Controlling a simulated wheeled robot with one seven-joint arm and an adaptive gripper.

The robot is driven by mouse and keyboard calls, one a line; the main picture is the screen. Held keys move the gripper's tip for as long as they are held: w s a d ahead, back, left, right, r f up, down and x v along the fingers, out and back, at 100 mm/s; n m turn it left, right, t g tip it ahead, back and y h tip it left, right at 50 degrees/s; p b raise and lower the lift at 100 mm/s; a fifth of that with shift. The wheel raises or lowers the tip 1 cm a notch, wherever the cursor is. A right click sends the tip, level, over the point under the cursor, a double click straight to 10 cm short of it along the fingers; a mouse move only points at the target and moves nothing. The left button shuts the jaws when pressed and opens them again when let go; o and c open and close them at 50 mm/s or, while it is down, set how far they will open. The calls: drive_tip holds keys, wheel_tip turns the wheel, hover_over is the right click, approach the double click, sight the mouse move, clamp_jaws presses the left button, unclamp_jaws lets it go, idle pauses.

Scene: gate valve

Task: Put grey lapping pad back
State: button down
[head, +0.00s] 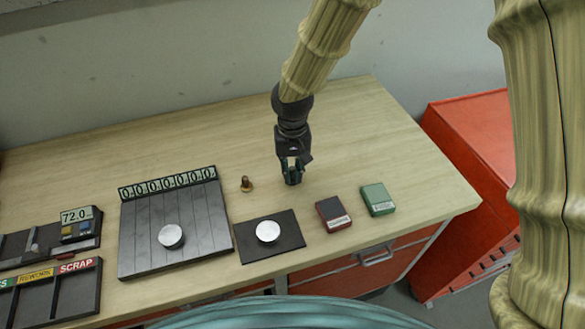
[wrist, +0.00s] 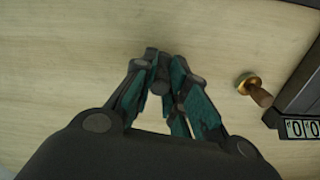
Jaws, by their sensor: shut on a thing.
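My gripper (head: 292,178) is over the middle of the wooden table, pointing down. In the wrist view its teal-lined fingers (wrist: 160,78) come together around a small grey thing (wrist: 160,87), mostly hidden by the fingertips. I cannot tell from its shape whether this is the grey lapping pad. No other grey pad shows clearly. A dark red labelled block (head: 334,214) and a green labelled block (head: 378,199) lie flat to the right of my gripper. How far the gripper is above the table is hard to tell.
A black mat (head: 285,246) bears a silver disc (head: 267,231). To its left are a dark slatted board (head: 140,240) with another disc (head: 171,236) and a sorting tray (head: 68,300). A small brass piece (head: 246,184) stands left of my gripper. The back of the table is clear.

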sight(292, 168)
drive_tip(key=c, duration=1.4)
unclamp_jaws()
drive_tip(key=shift+c, duration=0.2)
wheel_tip(292, 168, up, 12)
drive_tip(key=b, duration=0.2)
drive_tip(key=shift+r, duration=0.15)
